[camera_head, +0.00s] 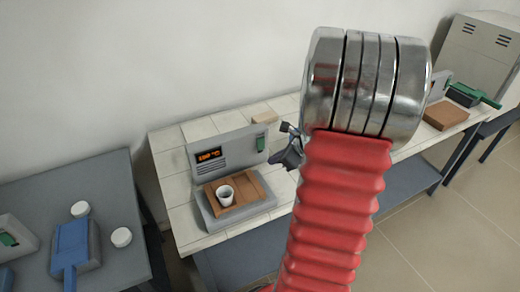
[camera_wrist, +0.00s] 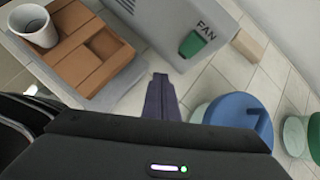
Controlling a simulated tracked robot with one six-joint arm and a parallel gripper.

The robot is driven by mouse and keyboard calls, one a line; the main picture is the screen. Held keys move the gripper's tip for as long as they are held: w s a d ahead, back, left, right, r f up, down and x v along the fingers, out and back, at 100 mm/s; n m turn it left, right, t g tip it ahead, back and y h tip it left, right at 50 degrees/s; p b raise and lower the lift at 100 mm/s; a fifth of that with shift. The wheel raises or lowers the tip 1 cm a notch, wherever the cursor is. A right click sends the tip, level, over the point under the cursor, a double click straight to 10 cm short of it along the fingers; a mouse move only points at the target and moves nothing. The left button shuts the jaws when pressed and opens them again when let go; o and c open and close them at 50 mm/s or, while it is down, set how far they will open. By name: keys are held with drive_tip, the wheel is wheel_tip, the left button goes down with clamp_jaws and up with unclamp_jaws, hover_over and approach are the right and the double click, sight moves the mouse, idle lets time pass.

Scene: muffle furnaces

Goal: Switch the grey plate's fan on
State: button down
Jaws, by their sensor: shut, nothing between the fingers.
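The grey plate (camera_head: 206,221) stands on the tiled bench, with an upright grey panel (camera_head: 228,146) behind it carrying a lit orange display. A green fan switch (camera_head: 260,144) is at the panel's right end. In the wrist view the green switch (camera_wrist: 192,43) sits beside the word FAN; its setting cannot be told. My gripper (camera_head: 288,155) is right of the plate, partly hidden by my red arm. In the wrist view my gripper (camera_wrist: 160,80) is shut and empty, its tips pointing toward the switch from below, apparently apart from it.
A brown tray (camera_head: 250,187) with a white cup (camera_head: 225,195) rests on the plate. A beige block (camera_head: 265,117) lies behind the panel. A blue round object (camera_wrist: 232,108) and a green one (camera_wrist: 300,137) stand right of my gripper. Another grey table (camera_head: 115,200) is left.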

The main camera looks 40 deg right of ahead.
drive_tip(key=shift+w+d+f, duration=0.1)
drive_tip(key=shift+w+d, duration=0.15)
drive_tip(key=shift+w, duration=0.5)
drive_tip(key=shift+w+d+f, duration=0.1)
drive_tip(key=shift+w+d, duration=0.1)
drive_tip(key=shift+w, duration=0.55)
drive_tip(key=shift+w+d+f, duration=0.1)
drive_tip(key=shift+w+d, duration=0.15)
drive_tip(key=shift+w, duration=0.5)
drive_tip(key=shift+w+d, duration=0.2)
drive_tip(key=shift+w, duration=0.4)
idle(1.1)
drive_tip(key=shift+s+a, duration=0.2)
drive_tip(key=shift+s, duration=0.5)
drive_tip(key=shift+s, duration=0.1)
drive_tip(key=s, duration=0.1)
drive_tip(key=s+a, duration=0.1)
drive_tip(key=s, duration=0.2)
drive_tip(key=shift+s+a+r, duration=0.25)
drive_tip(key=shift+s+r, duration=0.05)
drive_tip(key=shift+r, duration=0.05)
idle(0.4)
idle(0.5)
